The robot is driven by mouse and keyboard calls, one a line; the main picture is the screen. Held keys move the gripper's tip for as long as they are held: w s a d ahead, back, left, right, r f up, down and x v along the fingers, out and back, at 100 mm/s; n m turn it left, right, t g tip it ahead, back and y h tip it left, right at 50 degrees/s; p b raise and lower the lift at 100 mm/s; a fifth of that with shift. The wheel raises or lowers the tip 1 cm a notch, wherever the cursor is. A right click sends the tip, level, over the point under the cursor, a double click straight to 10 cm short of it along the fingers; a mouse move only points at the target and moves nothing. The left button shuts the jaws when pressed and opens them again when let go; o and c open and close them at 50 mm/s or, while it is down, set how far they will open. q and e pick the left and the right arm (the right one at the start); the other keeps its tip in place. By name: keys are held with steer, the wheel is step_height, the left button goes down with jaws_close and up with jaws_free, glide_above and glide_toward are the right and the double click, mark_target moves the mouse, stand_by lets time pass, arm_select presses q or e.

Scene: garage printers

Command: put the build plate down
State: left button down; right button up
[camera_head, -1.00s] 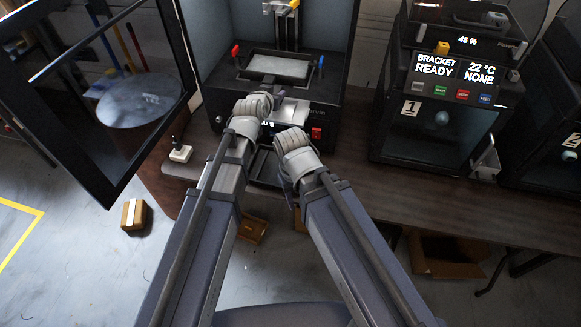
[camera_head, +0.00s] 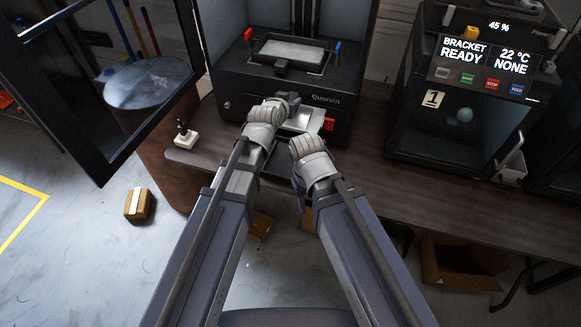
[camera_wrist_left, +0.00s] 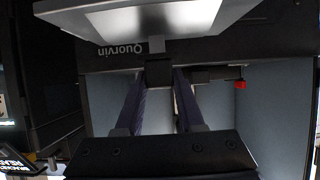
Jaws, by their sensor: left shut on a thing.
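The build plate (camera_head: 303,121) is a flat silver sheet in front of the open printer, partly hidden by my wrists in the head view. In the left wrist view the build plate (camera_wrist_left: 150,17) crosses the top of the picture, with a small tab at its edge. My left gripper (camera_wrist_left: 158,72) is shut on the plate at this tab. In the head view my left gripper (camera_head: 290,99) is mostly behind its wrist. My right wrist is beside it, to the right; its fingers are hidden. The printer's bed (camera_head: 291,51) shows a pale surface inside the printer.
The open printer (camera_head: 325,97), marked Quorvin, has its door (camera_head: 130,130) swung out left. A small joystick-like object (camera_head: 186,136) stands on the table (camera_head: 375,175). Printer 1 (camera_head: 445,125) stands right. Bare tabletop shows between the printers. Boxes (camera_head: 138,205) lie below.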

arm_select(q)
step_height(320, 180, down, 10)
steer(key=s+b, duration=0.1)
steer(key=b, duration=0.6)
steer(key=shift+s+a+r+b, duration=0.2)
steer(key=shift+s+a+b, duration=0.05)
steer(key=shift+b, duration=0.15)
step_height(320, 180, down, 10)
steer(key=b, duration=1)
steer(key=shift+f, duration=0.1)
steer(key=c, duration=1)
jaws_free()
steer(key=shift+f, duration=0.1)
steer(key=o, duration=0.5)
